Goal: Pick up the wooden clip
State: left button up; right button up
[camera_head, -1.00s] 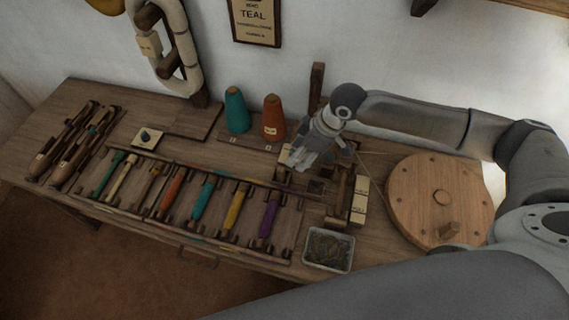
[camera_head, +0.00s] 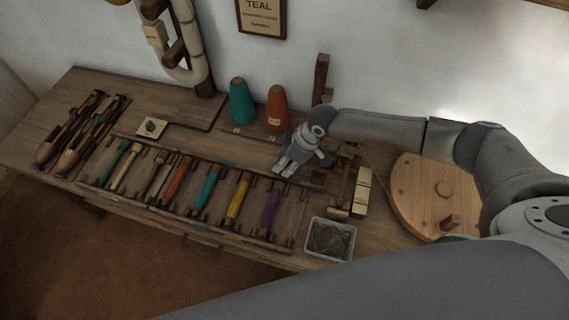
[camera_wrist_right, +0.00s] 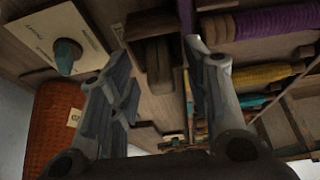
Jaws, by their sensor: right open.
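My right gripper (camera_head: 286,166) is open above the back right end of the bobbin rack. In the right wrist view its two fingers (camera_wrist_right: 155,55) stand apart with no object held. Between and beyond them is a small brown wooden piece (camera_wrist_right: 156,72) in a dark wooden holder; it may be the wooden clip, but I cannot be sure. It seems apart from the fingers. In the head view the gripper and wrist cover this spot. My left gripper is not in view.
A rack (camera_head: 147,206) holds several coloured bobbins. A teal cone (camera_head: 241,101) and an orange cone (camera_head: 277,108) stand behind the gripper. Shuttles (camera_head: 81,133) lie at the far left.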

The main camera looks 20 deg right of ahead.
jog(key=c, duration=0.9)
jog(key=shift+o, duration=0.2)
jog(key=shift+r, duration=0.1)
jog(key=shift+r, duration=0.55)
jog(key=s+a+r+b, duration=0.1)
jog(key=s+a+r, duration=0.7)
jog(key=a+r, duration=0.3)
jog(key=shift+s+a+r, duration=0.15)
jog(key=shift+s+r, duration=0.05)
jog(key=shift+r, duration=0.2)
